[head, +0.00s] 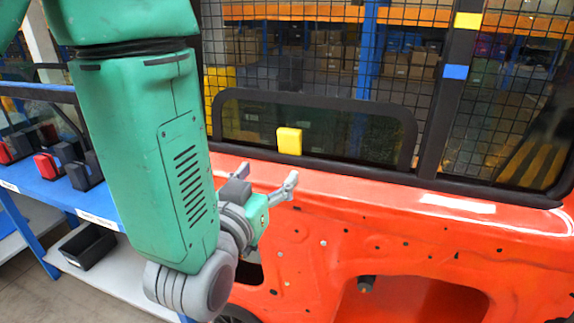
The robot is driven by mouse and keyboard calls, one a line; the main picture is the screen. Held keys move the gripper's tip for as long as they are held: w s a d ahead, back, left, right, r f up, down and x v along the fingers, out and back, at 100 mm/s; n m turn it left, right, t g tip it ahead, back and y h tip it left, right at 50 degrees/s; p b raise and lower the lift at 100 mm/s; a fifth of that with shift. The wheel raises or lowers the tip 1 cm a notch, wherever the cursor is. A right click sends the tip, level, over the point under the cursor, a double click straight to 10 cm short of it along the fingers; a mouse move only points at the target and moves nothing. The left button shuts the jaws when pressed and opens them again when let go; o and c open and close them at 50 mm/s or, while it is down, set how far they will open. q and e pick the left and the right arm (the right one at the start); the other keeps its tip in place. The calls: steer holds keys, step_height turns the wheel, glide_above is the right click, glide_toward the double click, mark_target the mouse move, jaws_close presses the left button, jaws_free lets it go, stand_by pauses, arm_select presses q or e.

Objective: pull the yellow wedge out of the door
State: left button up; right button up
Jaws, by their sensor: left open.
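The yellow wedge (289,141) sits upright at the lower edge of the door's dark-framed window, just above the red sill. The red door (330,240) fills the lower right of the head view. My left gripper (272,184) is open and empty, in front of the door, below and slightly left of the wedge in the picture. It appears apart from the wedge. My green left arm hides the door's left part. My right gripper does not show.
A blue rack (60,190) with several red and black parts stands at the left, with a black bin (88,246) on its lower shelf. Yellow tape (467,20) and blue tape (455,72) mark the dark window pillar. Mesh and stocked shelves lie behind.

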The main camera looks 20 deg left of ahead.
mark_target(289, 145)
arm_select(q)
steer(key=w, duration=0.9)
steer(key=shift+w+d+r, duration=0.1)
steer(key=shift+w+d, duration=0.1)
steer(key=shift+d, duration=0.05)
steer(key=shift+w+a, duration=0.1)
steer(key=shift+w, duration=0.5)
steer(key=shift+c, duration=1.3)
jaws_close()
steer(key=shift+r+p, duration=0.25)
steer(key=shift+p, duration=0.05)
steer(key=shift+r+p, duration=2)
steer(key=shift+r, duration=0.5)
